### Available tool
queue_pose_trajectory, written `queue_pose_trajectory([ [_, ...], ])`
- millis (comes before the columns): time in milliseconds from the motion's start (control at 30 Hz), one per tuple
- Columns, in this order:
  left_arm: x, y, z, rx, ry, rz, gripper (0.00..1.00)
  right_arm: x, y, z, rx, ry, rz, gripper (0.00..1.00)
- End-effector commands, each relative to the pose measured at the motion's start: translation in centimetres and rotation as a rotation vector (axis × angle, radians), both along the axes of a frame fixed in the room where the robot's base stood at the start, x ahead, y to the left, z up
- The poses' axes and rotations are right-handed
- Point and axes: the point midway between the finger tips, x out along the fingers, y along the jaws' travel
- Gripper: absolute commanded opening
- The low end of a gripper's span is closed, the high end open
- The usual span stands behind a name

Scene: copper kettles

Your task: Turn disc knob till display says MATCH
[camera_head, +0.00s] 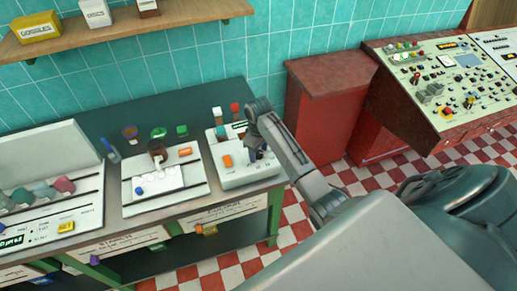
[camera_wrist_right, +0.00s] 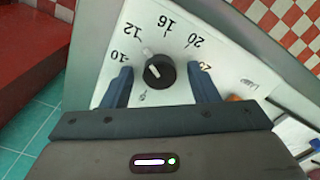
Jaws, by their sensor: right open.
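A black round knob (camera_wrist_right: 158,72) with a white pointer line sits on a white panel (camera_wrist_right: 120,40) in the right wrist view. Printed numbers, including 10, 12, 16 and 20, surround it and appear upside down. My right gripper (camera_wrist_right: 159,68) is open, with one dark blue finger on each side of the knob and visible gaps between. In the head view, my right gripper (camera_head: 256,150) reaches down over the white device (camera_head: 245,174) at the bench's right end, hiding the knob. No display reading MATCH is legible. My left gripper is out of view.
The white device also carries an orange part (camera_head: 226,161). Other white panels with knobs and coloured parts stand left on the dark bench (camera_head: 95,120). A red cabinet (camera_head: 325,110) and a control console (camera_head: 445,85) stand to the right. A shelf (camera_head: 130,30) hangs above.

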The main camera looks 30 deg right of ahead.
Motion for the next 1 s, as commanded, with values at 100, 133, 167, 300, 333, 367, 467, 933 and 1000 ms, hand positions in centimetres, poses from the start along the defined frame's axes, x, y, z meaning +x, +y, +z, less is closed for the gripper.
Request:
queue_pose_trajectory([
  [100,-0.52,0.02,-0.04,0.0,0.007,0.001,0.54,0.01,0.0,0.01,0.0,0.0,0.0,0.5],
  [133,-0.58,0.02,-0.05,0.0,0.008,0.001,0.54,0.01,0.0,0.01,0.0,0.0,0.0,0.44],
  [167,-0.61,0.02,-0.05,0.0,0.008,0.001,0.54,0.01,-0.01,0.01,0.0,0.0,0.0,0.38],
  [300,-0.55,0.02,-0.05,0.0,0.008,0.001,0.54,0.01,-0.01,0.02,0.0,0.0,0.0,0.11],
  [333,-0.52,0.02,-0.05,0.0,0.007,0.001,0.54,0.01,-0.01,0.02,0.0,0.0,0.0,0.09],
  [367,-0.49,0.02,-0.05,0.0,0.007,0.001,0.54,0.01,-0.01,0.01,0.0,0.0,0.0,0.09],
  [467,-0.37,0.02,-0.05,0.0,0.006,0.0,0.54,0.01,-0.01,0.01,0.0,0.0,-0.004,0.1],
  [933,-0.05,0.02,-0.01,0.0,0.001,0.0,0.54,0.02,0.03,0.02,0.0,0.0,-0.226,0.1],
  [1000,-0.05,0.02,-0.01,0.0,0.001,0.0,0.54,0.02,0.04,0.02,0.0,0.0,-0.284,0.1],
])
